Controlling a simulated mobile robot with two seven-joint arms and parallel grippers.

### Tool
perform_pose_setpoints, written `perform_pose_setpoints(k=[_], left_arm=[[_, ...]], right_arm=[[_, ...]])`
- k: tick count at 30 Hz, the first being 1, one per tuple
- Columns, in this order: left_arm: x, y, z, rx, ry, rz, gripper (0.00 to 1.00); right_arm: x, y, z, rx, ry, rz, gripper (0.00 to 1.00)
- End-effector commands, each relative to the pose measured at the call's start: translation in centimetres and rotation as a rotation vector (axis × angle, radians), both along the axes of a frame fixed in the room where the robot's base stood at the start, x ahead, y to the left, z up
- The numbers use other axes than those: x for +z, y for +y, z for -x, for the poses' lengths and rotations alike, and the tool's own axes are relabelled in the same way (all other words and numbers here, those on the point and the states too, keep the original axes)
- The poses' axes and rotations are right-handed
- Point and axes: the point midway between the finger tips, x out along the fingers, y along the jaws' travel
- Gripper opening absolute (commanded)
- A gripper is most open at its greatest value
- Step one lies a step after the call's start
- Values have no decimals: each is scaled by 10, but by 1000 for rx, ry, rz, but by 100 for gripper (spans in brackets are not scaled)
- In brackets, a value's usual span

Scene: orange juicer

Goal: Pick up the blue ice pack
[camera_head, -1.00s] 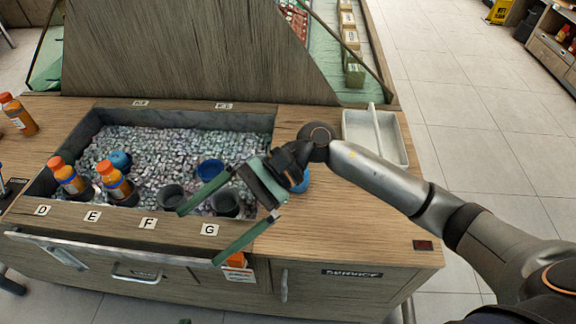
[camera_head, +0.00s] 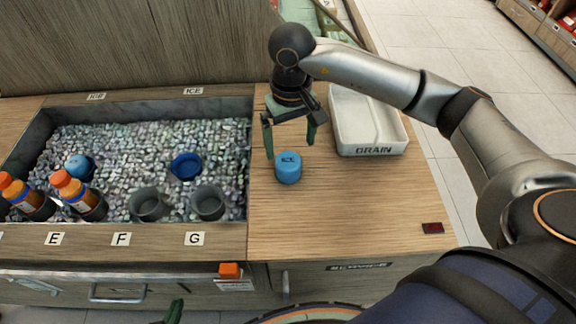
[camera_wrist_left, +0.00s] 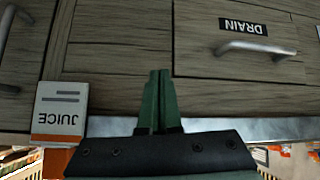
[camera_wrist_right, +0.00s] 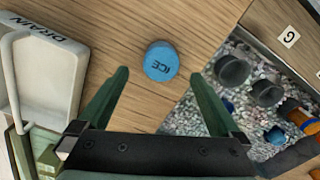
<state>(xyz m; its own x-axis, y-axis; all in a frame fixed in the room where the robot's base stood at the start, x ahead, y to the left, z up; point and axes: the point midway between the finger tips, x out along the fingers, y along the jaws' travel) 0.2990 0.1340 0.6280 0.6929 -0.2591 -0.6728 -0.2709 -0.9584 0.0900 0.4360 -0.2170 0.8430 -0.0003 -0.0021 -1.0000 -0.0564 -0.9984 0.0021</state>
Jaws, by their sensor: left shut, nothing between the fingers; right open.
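The blue ice pack (camera_head: 288,168), a short cylinder marked ICE, stands on the wooden counter between the ice well and the drain tray. My right gripper (camera_head: 290,143) is open and points down just behind and above it. In the right wrist view the ice pack (camera_wrist_right: 161,61) lies ahead of the open fingertips, between their lines and apart from both. Only a green fingertip of my left gripper (camera_head: 174,312) shows at the bottom edge of the head view. In the left wrist view my left gripper (camera_wrist_left: 160,88) is shut and empty before the cabinet front.
The white drain tray (camera_head: 342,140) stands right of the ice pack.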

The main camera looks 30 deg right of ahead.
Motion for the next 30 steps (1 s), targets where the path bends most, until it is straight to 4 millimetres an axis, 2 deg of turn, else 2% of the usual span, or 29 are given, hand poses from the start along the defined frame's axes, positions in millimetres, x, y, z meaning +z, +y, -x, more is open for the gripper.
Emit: perform_pose_setpoints(k=[5,13,23,30], left_arm=[[0,0,0,0,-1,-1,0],[-1,1,-1,1,-3,-1,0],[0,2,-3,2,-8,-2,0],[0,2,-3,2,-9,-2,0]], right_arm=[[-14,1,-1,-1,2,-2,100],[-52,2,-5,-1,3,-3,100],[-58,2,-6,0,-1,-3,100],[-58,2,-6,0,0,-3,73]])
